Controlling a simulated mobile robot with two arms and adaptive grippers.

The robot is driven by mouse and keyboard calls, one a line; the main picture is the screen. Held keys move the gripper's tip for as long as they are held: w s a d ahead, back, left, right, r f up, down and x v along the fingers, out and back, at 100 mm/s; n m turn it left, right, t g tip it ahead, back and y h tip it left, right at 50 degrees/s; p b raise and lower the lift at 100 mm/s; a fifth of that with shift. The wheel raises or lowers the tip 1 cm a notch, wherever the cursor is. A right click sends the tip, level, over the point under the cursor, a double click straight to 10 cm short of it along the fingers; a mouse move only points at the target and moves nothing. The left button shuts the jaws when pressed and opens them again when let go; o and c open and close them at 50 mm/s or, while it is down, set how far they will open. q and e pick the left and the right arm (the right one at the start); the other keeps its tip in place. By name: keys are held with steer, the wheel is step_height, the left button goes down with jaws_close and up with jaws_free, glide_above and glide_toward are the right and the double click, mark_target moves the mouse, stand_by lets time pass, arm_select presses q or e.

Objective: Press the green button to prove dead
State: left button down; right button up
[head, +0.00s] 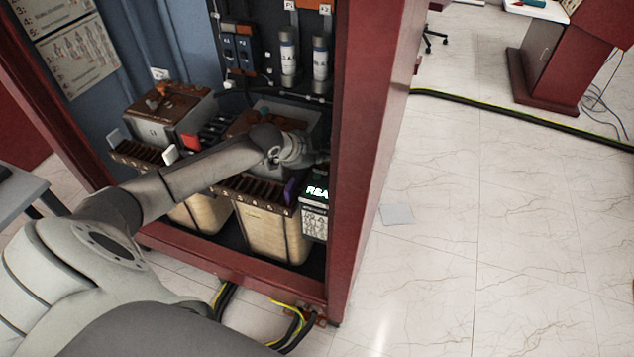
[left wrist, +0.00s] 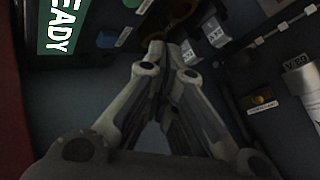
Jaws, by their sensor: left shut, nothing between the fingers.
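A small device with a lit display (head: 316,192) stands inside the red cabinet at its lower right. In the left wrist view its display (left wrist: 62,25) is green with white letters, partly cut off, ending in "EADY". A small dark green button (left wrist: 107,39) with a white label beside it shows just right of the display. My left gripper (head: 318,158) reaches into the cabinet above the device. It is shut and empty, and its fingertips (left wrist: 168,52) are to the right of the green button in the left wrist view, apart from it. My right gripper is not in view.
The red cabinet side wall (head: 368,150) stands close to the right of my left gripper. Transformer blocks (head: 270,228) stand below my arm. Two labelled cylinders (head: 288,58) hang on the back panel above. Cables (head: 290,325) lie at the cabinet's foot.

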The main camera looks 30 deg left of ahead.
mark_target(320, 179)
arm_select(q)
steer(key=shift+f+b, duration=0.35)
steer(key=shift+f, duration=0.6)
steer(key=shift+f+b, duration=0.35)
steer(key=shift+f, duration=0.45)
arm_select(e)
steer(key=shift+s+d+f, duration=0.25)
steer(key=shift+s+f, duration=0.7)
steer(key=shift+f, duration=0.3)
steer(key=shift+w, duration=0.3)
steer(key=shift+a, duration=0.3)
arm_select(q)
steer(key=shift+f, duration=0.2)
steer(key=shift+f, duration=0.2)
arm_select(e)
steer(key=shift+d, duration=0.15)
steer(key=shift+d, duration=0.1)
